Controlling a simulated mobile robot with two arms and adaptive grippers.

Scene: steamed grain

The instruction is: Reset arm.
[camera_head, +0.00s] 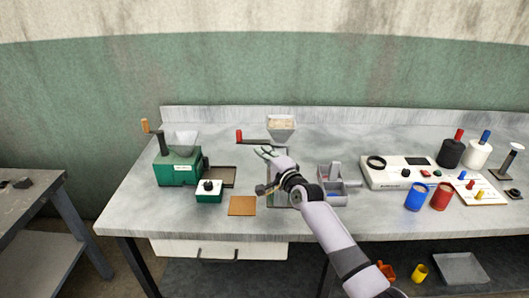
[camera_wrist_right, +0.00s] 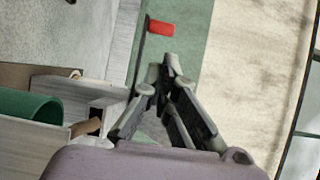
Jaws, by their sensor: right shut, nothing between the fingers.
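My right arm reaches up over the front of the grey table (camera_head: 130,210) in the head view. My right gripper (camera_head: 264,152) is over the middle of the table, in front of a mill with a hopper (camera_head: 281,128) and a crank with a red handle (camera_head: 239,136). The arm hides much of that mill's lower body. In the right wrist view the right gripper (camera_wrist_right: 168,66) has its fingertips together, with nothing between them. The red handle (camera_wrist_right: 160,27) shows beyond the fingertips there, apart from them. My left gripper is in neither view.
A green mill (camera_head: 178,168), a small green box (camera_head: 208,191) and a brown square (camera_head: 242,206) stand left of the arm. A grey divided tray (camera_head: 333,188), a white device (camera_head: 400,172), a blue cup (camera_head: 415,197) and a red cup (camera_head: 441,196) stand right of it.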

